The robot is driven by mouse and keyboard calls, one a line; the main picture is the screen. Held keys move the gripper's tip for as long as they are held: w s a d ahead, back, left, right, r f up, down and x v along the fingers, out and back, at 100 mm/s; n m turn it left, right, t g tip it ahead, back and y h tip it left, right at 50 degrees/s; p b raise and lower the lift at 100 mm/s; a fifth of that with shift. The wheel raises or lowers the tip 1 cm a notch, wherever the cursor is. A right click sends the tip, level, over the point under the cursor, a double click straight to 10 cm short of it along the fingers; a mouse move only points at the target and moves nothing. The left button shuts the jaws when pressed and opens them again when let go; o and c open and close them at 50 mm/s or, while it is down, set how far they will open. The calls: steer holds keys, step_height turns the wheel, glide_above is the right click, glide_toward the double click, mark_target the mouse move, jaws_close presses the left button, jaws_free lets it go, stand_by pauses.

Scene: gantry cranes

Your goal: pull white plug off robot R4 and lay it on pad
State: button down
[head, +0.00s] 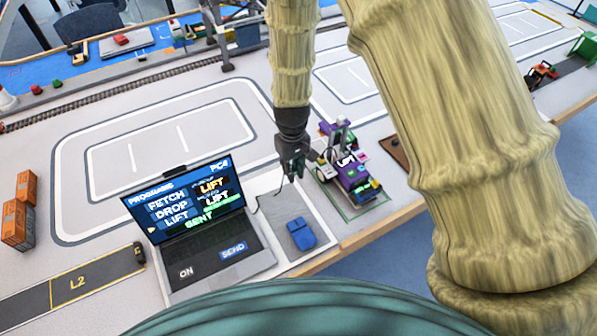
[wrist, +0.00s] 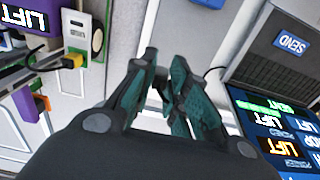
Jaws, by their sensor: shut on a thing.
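My gripper (head: 291,176) hangs above the table, between the laptop and the purple robot. In the wrist view its dark green fingers (wrist: 163,62) are drawn close together. A thin dark cable runs from the laptop side to the fingers, so they appear shut on the white plug; the plug itself is mostly hidden. The purple robot (head: 352,176), with a lit LIFT screen, stands just right of my gripper; I cannot read "R4" on it.
A brown board (head: 394,153) lies right of the robot. Orange containers (head: 18,226) stand far left. The outlined floor area (head: 150,150) behind the laptop is clear.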

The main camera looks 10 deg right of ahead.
glide_above(275, 180)
stand_by(1.0)
steer(key=shift+f, duration=0.1)
steer(key=shift+f+b, duration=2.15)
steer(key=shift+f, duration=2.85)
steer(key=shift+f+b, duration=0.3)
steer(key=shift+f, duration=0.25)
steer(key=c, duration=1.3)
jaws_free()
step_height(275, 180, up, 12)
steer(key=shift+r, duration=0.1)
